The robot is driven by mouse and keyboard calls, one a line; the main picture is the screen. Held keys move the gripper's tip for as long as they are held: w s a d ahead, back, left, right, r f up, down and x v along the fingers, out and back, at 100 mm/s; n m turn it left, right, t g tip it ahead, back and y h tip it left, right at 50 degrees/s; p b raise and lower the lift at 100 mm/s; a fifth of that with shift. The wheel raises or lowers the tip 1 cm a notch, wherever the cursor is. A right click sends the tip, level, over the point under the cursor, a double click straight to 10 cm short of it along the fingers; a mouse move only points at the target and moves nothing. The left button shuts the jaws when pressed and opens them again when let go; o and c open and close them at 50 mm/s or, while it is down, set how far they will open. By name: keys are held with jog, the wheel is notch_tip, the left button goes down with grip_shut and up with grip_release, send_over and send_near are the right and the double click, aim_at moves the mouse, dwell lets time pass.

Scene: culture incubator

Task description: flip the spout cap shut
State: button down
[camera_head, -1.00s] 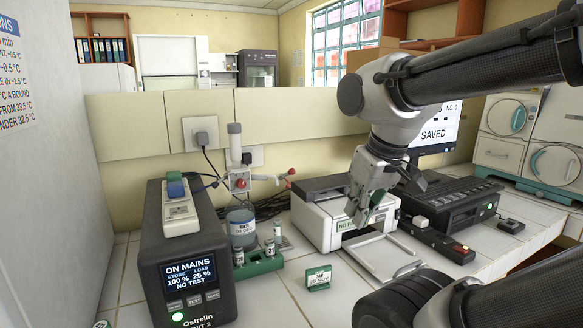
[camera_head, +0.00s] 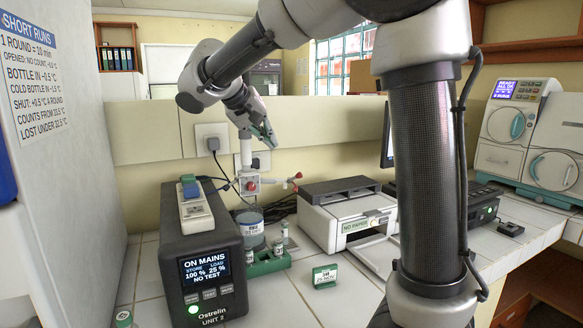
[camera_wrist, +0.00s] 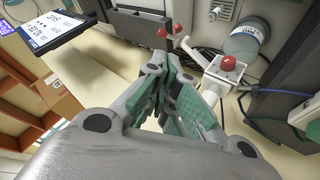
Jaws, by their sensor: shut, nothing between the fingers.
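My gripper (camera_head: 266,135) is raised just above the white valve fitting (camera_head: 249,186) with red knobs. Its green-padded fingers are shut and empty, and they also show in the wrist view (camera_wrist: 170,80). In the wrist view, the fitting with its red knob (camera_wrist: 228,63) lies right of the fingertips, apart from them. A grey-blue labelled jar (camera_head: 249,228) stands below the fitting; its side also shows in the wrist view (camera_wrist: 241,45). I cannot pick out a spout cap for certain, or tell whether one is open.
The black power unit (camera_head: 203,262) stands at left with a socket strip on top. A green rack (camera_head: 266,264) with small vials sits by the jar. The printer (camera_head: 345,222) and a green date card (camera_head: 325,276) are to the right. Cables hang behind the fitting.

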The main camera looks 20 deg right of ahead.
jog(key=shift+m, duration=0.4)
jog(key=shift+d, duration=0.1)
jog(key=x, duration=1.4)
jog(key=shift+s+d+f+m+t+y, duration=0.2)
jog(key=shift+s+d+m+t+y, duration=0.15)
jog(key=shift+y, duration=0.35)
jog(key=f+y, duration=0.1)
jog(key=s+d+m+t+y, duration=0.1)
jog(key=y, duration=0.1)
jog(key=d+f+t+y, duration=0.1)
jog(key=shift+s+d+f+m, duration=0.15)
jog(key=shift+d+f+m, duration=0.1)
jog(key=shift+f+m, duration=0.15)
dwell(0.4)
jog(key=shift+a, duration=0.15)
